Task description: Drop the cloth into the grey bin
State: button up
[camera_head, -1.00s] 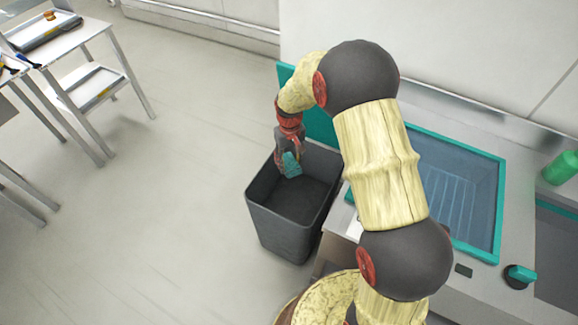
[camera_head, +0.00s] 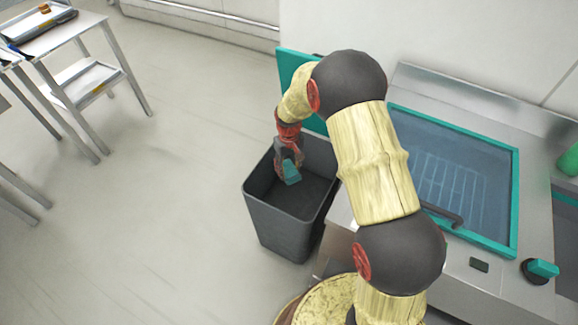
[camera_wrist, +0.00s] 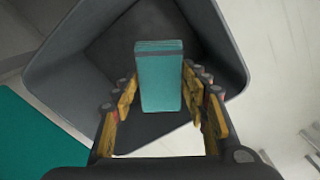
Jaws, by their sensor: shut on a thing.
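The cloth (camera_head: 291,173) is a folded teal block. It also shows upright between the fingers in the wrist view (camera_wrist: 160,82). My gripper (camera_head: 288,160) is shut on it and points down over the grey bin (camera_head: 282,228). In the wrist view my gripper (camera_wrist: 162,100) has a finger on each side of the cloth, and the bin's open mouth lies beyond it. The bin (camera_wrist: 222,45) looks empty where its inside shows. The head view cannot settle whether the cloth is above the rim or just below it.
A counter unit with a teal-framed glass lid (camera_head: 455,180) and a teal knob (camera_head: 541,269) stands right of the bin. A teal panel (camera_head: 300,80) is behind the bin. A metal table (camera_head: 65,38) with a tray stands at far left. The floor between is clear.

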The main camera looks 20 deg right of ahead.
jog(key=shift+f, duration=0.45)
jog(key=o, duration=1.2)
jog(key=shift+r, duration=0.1)
notch_tip(320, 180, up, 12)
jog(key=shift+f, duration=0.1)
